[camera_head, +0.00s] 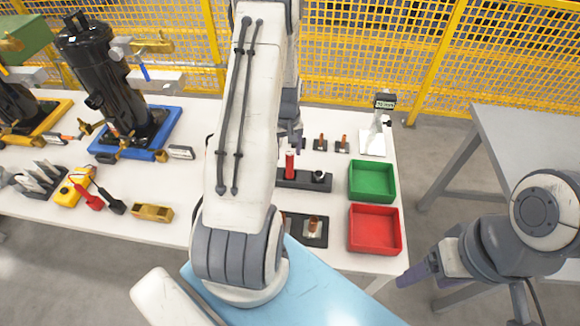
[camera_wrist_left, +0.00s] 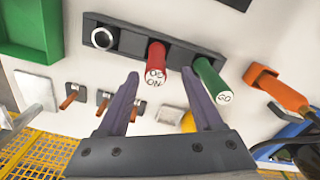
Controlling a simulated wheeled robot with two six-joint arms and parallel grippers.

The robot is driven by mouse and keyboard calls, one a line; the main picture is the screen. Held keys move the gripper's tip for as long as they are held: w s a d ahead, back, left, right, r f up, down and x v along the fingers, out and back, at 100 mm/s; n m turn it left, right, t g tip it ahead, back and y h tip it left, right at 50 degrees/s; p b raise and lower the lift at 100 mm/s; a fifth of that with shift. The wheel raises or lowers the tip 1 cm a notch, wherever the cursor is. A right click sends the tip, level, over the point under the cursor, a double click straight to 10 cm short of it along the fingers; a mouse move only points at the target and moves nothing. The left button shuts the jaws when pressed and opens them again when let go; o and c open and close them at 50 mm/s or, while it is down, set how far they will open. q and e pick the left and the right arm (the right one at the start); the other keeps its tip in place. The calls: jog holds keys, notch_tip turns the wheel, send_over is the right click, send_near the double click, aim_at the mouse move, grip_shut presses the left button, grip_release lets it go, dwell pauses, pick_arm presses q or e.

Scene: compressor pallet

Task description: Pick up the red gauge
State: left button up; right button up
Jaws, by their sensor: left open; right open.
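The red gauge (camera_head: 290,163) is a short red cylinder standing upright in a black holder (camera_head: 300,180). In the left wrist view the red gauge (camera_wrist_left: 156,62) has lettering on its end face, and a green gauge (camera_wrist_left: 209,80) stands beside it in the same holder (camera_wrist_left: 128,42). My left gripper (camera_wrist_left: 147,74) is open and empty, with its fingertips near the red gauge; I cannot tell how far apart they are in depth. In the head view my left arm hides part of the holder and the green gauge. My right gripper (camera_head: 418,274) is open and empty, off the table's right side.
A green bin (camera_head: 372,181) and a red bin (camera_head: 375,229) sit at the table's right end. Small orange-tipped parts (camera_head: 342,145) and a white stand (camera_head: 372,143) are behind. Black compressors (camera_head: 92,70) stand at left. A yellow mesh fence (camera_head: 330,50) runs behind.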

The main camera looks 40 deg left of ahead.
aim_at(290, 163)
pick_arm(q)
jog(key=f, duration=0.1)
jog(key=f+p, duration=0.1)
jog(key=f, duration=0.3)
jog(key=shift+w+d+f+p, duration=0.1)
jog(key=shift+d+f+p, duration=0.15)
jog(key=shift+p, duration=0.15)
jog(key=shift+f, duration=0.35)
grip_shut()
